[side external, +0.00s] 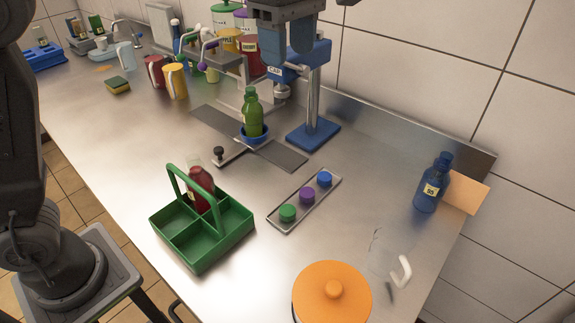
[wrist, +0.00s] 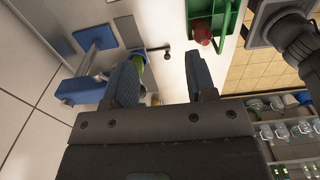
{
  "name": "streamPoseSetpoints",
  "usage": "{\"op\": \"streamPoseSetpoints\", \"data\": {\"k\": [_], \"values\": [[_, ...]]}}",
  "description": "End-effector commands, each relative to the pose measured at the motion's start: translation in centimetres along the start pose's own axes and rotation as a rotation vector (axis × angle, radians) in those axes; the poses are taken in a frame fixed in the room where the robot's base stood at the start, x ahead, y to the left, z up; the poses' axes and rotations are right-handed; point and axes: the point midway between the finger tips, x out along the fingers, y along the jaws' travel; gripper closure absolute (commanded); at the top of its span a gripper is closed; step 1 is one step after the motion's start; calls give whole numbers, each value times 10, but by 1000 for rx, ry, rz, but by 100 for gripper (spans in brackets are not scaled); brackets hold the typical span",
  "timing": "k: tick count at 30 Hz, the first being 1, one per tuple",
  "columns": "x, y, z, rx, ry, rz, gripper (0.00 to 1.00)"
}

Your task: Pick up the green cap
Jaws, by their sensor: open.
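The green cap (side external: 288,212) sits at the near end of a narrow metal tray (side external: 274,221) on the steel table. A purple cap (side external: 307,195) and a blue cap (side external: 324,178) sit in the same tray. My gripper (side external: 281,44) is high at the top of the side view, in front of the blue press, well away from the green cap. In the wrist view my gripper (wrist: 163,62) shows its two fingers apart with nothing between them. The green cap cannot be made out in the wrist view.
A green bottle (side external: 253,122) without a visible cap stands in a blue holder beside the blue press (side external: 313,135). A green carrier (side external: 187,252) holds a red bottle. A blue bottle (side external: 431,186), a glass jug (side external: 383,252) and an orange-lidded pot (side external: 332,294) stand around the tray.

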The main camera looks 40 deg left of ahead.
Motion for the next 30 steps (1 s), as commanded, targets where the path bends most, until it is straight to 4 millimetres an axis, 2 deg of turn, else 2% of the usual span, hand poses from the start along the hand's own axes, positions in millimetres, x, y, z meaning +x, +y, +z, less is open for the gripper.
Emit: {"op": "streamPoseSetpoints", "data": {"k": [5,10,13,15,20,30], "values": [[64,-1,-1,-5,3,-9,49],[143,-1,-2,-5,4,-9,49],[181,0,-2,-5,3,-6,49],[197,1,-2,-4,2,-3,49],[220,1,-1,-4,2,0,49],[281,1,-2,-4,2,-2,49]]}}
